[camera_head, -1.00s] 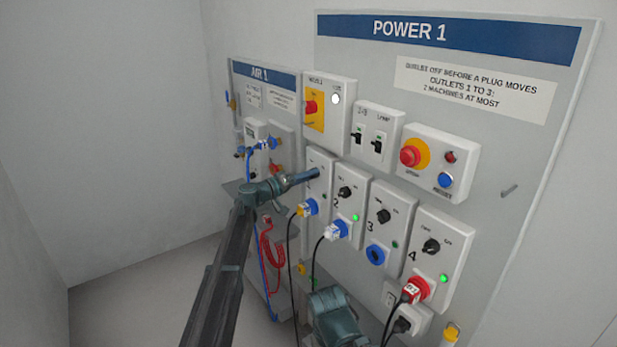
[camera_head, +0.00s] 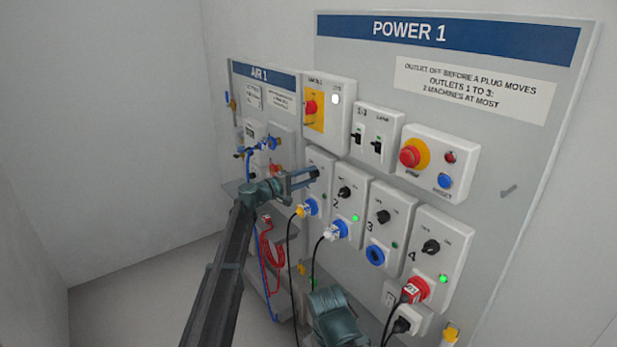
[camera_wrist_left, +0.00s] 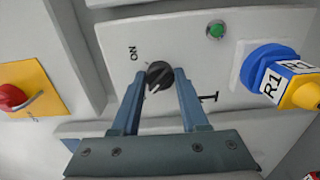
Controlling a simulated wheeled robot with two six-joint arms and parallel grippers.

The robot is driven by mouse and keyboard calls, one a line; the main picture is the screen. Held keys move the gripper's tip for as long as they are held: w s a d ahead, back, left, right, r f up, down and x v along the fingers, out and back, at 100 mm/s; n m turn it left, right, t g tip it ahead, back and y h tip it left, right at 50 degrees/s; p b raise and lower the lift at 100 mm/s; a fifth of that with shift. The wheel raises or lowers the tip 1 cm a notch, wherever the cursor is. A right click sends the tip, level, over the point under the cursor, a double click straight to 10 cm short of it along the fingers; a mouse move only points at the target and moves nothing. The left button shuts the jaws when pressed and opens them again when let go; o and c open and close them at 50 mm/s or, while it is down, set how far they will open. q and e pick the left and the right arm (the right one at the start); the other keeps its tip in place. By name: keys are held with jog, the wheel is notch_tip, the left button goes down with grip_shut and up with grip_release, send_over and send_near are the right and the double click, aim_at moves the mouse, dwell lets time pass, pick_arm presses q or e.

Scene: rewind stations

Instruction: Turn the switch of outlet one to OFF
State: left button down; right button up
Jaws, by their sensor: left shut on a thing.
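My left gripper (camera_head: 315,172) is at the upper part of the outlet one box (camera_head: 322,160), in front of its switch. In the left wrist view its two blue fingers (camera_wrist_left: 160,80) are shut on the black round switch (camera_wrist_left: 158,74), one on each side. A pale mark shows on the knob's lower edge. The word ON stands left of the knob; I see no OFF label, as the fingers cover part of the plate. The outlet one lamp (camera_wrist_left: 215,30) is dull green. A blue and yellow plug marked R1 (camera_wrist_left: 285,80) sits in its socket.
Outlet two (camera_head: 345,192) and outlet four (camera_head: 431,246) have bright green lamps and plugs in place. Outlet three (camera_head: 383,216) has an empty blue socket. The yellow-backed red main switch (camera_head: 311,108) is above. Black cables hang below; the AIR 1 panel (camera_head: 265,80) is at left.

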dwell(0.4)
pick_arm(q)
jog(key=shift+c, duration=2.1)
grip_release()
jog(key=shift+a, duration=0.1)
jog(key=v, duration=1.3)
jog(key=shift+s+a, duration=0.25)
jog(key=shift+a, duration=0.05)
